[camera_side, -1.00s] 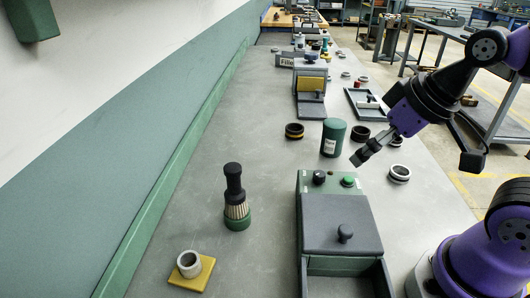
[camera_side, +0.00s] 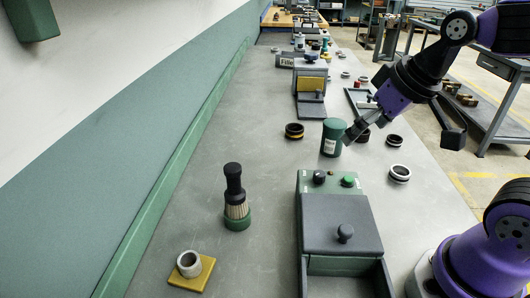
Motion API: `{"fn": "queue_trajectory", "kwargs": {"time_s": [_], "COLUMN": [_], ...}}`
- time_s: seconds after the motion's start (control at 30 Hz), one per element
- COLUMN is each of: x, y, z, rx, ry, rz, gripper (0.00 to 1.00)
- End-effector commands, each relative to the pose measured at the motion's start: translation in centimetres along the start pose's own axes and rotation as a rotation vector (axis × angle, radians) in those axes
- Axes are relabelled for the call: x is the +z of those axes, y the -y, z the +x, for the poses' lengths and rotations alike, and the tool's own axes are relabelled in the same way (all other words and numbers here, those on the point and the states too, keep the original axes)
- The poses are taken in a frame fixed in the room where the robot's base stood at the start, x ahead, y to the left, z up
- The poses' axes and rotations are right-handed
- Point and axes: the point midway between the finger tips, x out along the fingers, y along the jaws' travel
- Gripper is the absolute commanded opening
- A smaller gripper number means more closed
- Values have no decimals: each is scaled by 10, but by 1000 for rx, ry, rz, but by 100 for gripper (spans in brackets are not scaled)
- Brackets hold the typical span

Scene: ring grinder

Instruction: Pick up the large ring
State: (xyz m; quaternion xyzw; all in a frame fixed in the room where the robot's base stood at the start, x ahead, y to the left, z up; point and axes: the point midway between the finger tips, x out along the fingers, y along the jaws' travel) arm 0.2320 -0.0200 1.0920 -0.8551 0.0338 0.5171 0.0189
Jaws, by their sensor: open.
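Several rings lie on the grey bench; I cannot tell for sure which is the large one. A black and white ring (camera_side: 399,173) lies at the right, and a dark ring (camera_side: 395,141) lies behind it. Another dark ring (camera_side: 363,136) is partly hidden behind my gripper. A black ring with a yellow band (camera_side: 294,131) lies left of the green canister. A pale ring (camera_side: 189,264) sits on a yellow plate at the front left. My gripper (camera_side: 348,138) is open and empty, tilted down, beside the canister's right side in the picture.
A green canister (camera_side: 332,138) stands close to my gripper. A grey and green machine (camera_side: 341,223) with a knobbed lid is in front. A brush (camera_side: 235,199) stands in a green holder at the left. A tray (camera_side: 355,96) lies farther back. The bench's left middle is clear.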

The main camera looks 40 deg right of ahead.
Motion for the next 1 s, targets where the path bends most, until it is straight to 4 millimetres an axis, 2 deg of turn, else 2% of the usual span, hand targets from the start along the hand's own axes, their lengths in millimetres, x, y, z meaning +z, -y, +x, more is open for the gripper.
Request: {"fn": "queue_trajectory", "kwargs": {"time_s": [0.1,0.17,0.23,0.37,0.4,0.5,0.6,0.7,1.0], "x": [-40,-59,-76,-91,-91,-88,-84,-80,-75], "y": [-38,-63,-97,-162,-180,-218,-240,-250,-260], "z": [18,32,50,86,96,117,130,140,182], "rx": [56,83,114,165,177,201,215,220,221], "ry": [23,31,40,52,56,59,61,63,64], "rz": [106,161,224,333,361,416,448,461,462], "gripper": [100,100,100,100,100,100,100,100,100]}}
